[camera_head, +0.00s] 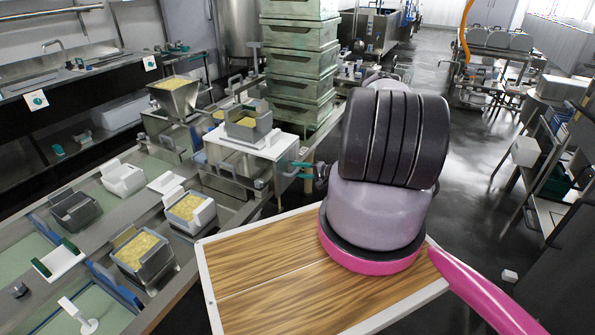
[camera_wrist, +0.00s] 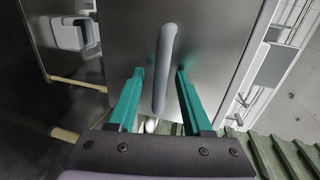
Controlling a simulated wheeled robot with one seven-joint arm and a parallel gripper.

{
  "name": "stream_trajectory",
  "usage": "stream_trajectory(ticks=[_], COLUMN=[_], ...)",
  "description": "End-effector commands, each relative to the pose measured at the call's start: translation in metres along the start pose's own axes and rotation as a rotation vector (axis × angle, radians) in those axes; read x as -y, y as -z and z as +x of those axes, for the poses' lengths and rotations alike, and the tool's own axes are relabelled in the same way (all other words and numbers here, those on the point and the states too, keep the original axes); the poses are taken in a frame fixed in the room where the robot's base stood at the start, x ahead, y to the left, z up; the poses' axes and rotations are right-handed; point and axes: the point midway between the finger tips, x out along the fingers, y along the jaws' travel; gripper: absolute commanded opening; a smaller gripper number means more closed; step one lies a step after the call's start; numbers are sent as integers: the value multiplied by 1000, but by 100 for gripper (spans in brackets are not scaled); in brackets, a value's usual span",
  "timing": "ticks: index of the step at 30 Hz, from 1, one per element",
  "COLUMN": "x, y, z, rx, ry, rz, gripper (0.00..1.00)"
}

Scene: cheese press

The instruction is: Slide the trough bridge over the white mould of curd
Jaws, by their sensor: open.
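The white mould of curd (camera_head: 190,211) stands on the steel trough at centre left in the head view, filled with yellow curd. A white piece with a green edge (camera_head: 60,258) lies across the trough nearer the front; a white T-shaped piece (camera_head: 79,316) lies at the front edge. I cannot tell which piece is the trough bridge. My gripper (camera_wrist: 154,92) is open, its teal fingers apart, before a steel panel with a grey upright bar between them in the picture. Contact with the bar cannot be told. My gripper is well away from the white mould.
A grey mould of curd (camera_head: 143,253), an empty dark mould (camera_head: 75,211) and an empty white mould (camera_head: 123,179) stand on the trough. Behind are a curd-filled hopper (camera_head: 176,99) and stacked green crates (camera_head: 299,66). Open floor (camera_head: 470,180) lies right of my arm.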

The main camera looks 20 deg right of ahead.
Motion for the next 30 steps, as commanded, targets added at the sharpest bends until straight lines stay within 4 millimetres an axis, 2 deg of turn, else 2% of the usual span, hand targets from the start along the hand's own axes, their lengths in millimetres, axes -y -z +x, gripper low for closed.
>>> stream_trajectory(ticks=[9,10,13,14,30], x=[0,0,0,0,0], y=[0,0,0,0,0], z=[4,4,4,4,4], rx=[0,0,0,0,0], ry=[0,0,0,0,-1], rz=[0,0,0,0,0], gripper=[50,46,8,0,0])
